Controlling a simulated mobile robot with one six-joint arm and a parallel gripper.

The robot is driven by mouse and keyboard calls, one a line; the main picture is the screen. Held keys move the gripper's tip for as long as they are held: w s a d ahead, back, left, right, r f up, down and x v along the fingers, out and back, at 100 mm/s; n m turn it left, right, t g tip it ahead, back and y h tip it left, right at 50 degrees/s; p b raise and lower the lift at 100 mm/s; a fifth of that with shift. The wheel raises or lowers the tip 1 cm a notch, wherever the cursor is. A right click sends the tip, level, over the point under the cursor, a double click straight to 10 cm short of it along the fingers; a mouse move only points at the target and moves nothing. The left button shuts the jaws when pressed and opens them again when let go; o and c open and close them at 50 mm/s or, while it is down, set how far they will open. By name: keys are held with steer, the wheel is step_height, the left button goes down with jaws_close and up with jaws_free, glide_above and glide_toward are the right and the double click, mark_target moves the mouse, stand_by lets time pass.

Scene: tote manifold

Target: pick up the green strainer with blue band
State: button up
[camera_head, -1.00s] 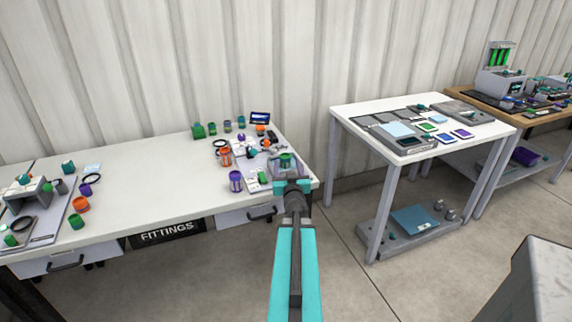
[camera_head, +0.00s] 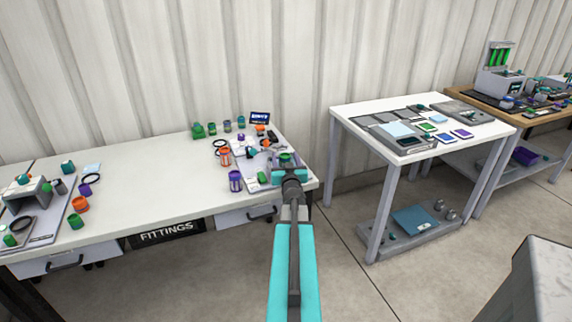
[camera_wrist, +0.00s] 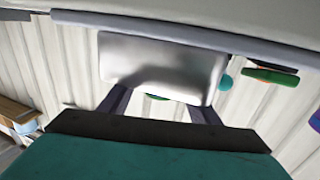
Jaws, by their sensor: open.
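A green part with a bluish band (camera_head: 285,158) stands at the right end of the white fittings table, on or beside a grey fixture. It is small and partly hidden by my gripper, so I cannot be sure it is the strainer. My gripper (camera_head: 284,168) is open, right at this part in the head view. In the wrist view my gripper's dark fingers (camera_wrist: 160,100) stand apart, with a shiny grey block (camera_wrist: 160,62) beyond them. A green sliver (camera_wrist: 157,96) shows at the block's lower edge between the fingers. Contact cannot be told.
Several green, orange and purple fittings, including a purple one (camera_head: 236,181) and an orange one (camera_head: 225,157), crowd the table near my gripper. A green part (camera_wrist: 270,75) lies to the right in the wrist view. The white table's (camera_head: 150,170) middle is clear.

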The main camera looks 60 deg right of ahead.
mark_target(285, 155)
stand_by(0.5)
steer(key=c, duration=1.2)
steer(key=shift+o, duration=0.2)
steer(key=shift+r, duration=0.1)
step_height(285, 155, up, 10)
steer(key=p, duration=0.4)
steer(key=shift+w, duration=0.1)
